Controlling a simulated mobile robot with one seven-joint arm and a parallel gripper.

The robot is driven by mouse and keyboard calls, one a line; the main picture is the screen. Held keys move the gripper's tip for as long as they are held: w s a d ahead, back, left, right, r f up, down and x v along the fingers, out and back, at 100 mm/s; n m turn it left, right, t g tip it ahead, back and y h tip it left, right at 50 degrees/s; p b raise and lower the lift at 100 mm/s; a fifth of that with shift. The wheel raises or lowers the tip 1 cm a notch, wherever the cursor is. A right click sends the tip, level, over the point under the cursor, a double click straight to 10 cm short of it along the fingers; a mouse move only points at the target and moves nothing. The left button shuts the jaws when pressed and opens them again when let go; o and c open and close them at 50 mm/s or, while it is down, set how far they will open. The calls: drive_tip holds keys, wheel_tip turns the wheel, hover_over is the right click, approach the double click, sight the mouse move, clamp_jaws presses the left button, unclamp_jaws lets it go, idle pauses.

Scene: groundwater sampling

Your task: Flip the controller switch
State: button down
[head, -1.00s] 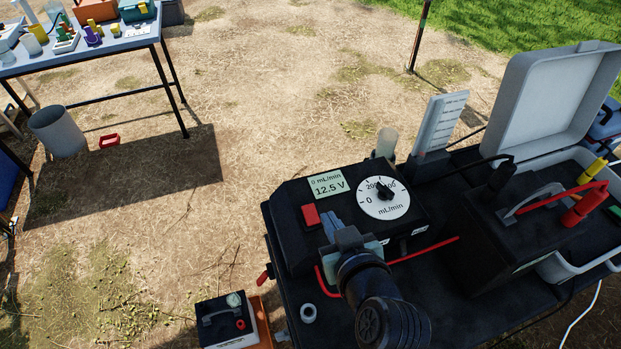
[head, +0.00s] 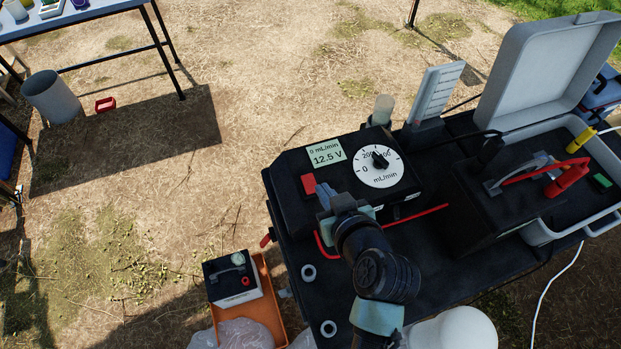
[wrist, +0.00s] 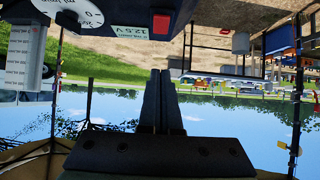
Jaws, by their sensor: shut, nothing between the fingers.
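The controller (head: 290,200) is a black box on the black table. Its display (head: 326,153) reads 0 mL/min and 12.5 V. Its red switch (head: 308,184) sits on the top left, beside a white mL/min dial (head: 380,166) with a black knob. My gripper (head: 325,192) is shut and empty, with its fingertips close to the switch at its lower right. I cannot tell if they touch. In the wrist view, which is upside down, the red switch (wrist: 161,23) shows above the tips of my closed gripper (wrist: 160,72).
A red tube (head: 420,217) runs along the table beside my gripper. An orange crate (head: 272,300) is below left.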

hover_over(308, 181)
drive_tip(key=s, duration=0.2)
drive_tip(key=f, duration=0.5)
drive_tip(key=shift+s+d, duration=0.2)
drive_tip(key=shift+d, duration=0.15)
wheel_tip(308, 181, down, 2)
drive_tip(key=shift+w+f, duration=0.15)
drive_tip(key=shift+w+a+f, duration=0.1)
drive_tip(key=shift+w+f, duration=0.1)
drive_tip(key=shift+f, duration=0.6)
drive_tip(key=shift+p, duration=0.4)
drive_tip(key=shift+w+a+r+g+p, duration=0.1)
drive_tip(key=shift+w+g+p, duration=0.05)
drive_tip(key=shift+g+p, duration=0.2)
drive_tip(key=shift+f, duration=0.4)
drive_tip(key=shift+w, duration=0.1)
drive_tip(key=shift+w+a+r, duration=0.2)
drive_tip(key=shift+w+r, duration=0.1)
drive_tip(key=shift+w, duration=0.3)
